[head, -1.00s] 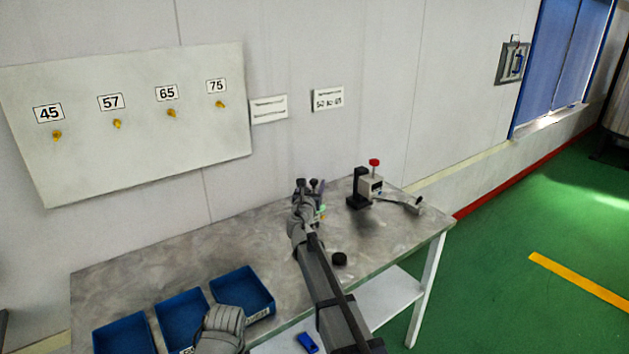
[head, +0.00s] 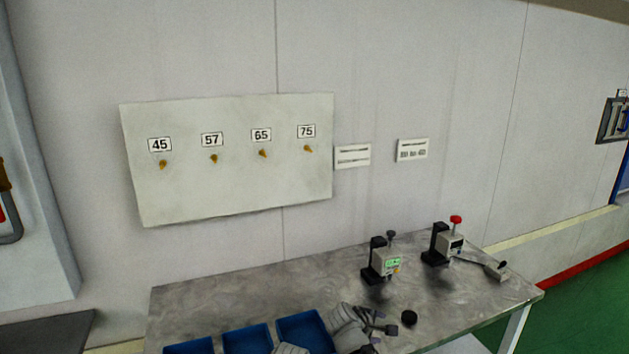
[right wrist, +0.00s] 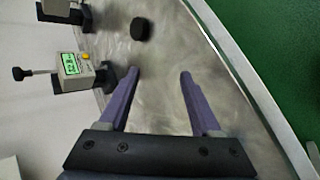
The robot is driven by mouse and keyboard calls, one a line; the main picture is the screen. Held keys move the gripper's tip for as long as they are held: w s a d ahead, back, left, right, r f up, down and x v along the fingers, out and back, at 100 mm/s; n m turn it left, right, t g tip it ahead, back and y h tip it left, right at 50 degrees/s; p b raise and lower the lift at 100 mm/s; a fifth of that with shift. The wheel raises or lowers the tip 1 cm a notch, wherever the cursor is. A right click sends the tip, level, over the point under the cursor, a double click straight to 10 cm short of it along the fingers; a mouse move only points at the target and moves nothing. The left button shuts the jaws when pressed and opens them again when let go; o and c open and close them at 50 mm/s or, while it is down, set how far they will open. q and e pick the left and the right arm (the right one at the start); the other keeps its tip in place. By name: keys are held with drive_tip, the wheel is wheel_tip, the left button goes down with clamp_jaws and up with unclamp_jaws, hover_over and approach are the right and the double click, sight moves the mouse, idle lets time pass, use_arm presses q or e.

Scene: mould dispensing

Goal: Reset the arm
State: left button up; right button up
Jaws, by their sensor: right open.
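My right gripper (head: 385,328) is near the front of the grey table (head: 205,307), right of the blue bins. In the right wrist view its two purple fingers (right wrist: 159,72) are apart, with only bare tabletop between them. A gauge with a lit green display (head: 385,263) stands upright on the table beyond the gripper; it also shows in the right wrist view (right wrist: 72,68), left of the fingers and apart from them. A grey part of my arm shows at the bottom edge; my left gripper is not seen.
A round black puck (head: 409,318) lies right of the gripper. Blue bins (head: 247,340) line the front left. A board (head: 235,185) with numbered hooks hangs on the wall.

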drive_tip(key=s+a+f+m+g+y, duration=0.2)
drive_tip(key=s+a, duration=0.4)
drive_tip(key=s, duration=0.5)
drive_tip(key=s+a+f+m+g+y, duration=0.3)
drive_tip(key=s+a+f+m+g, duration=0.1)
drive_tip(key=s, duration=0.7)
drive_tip(key=shift+s+a+m+g+p, duration=0.15)
drive_tip(key=shift+a+m+g+p, duration=0.3)
drive_tip(key=shift+a+m, duration=0.55)
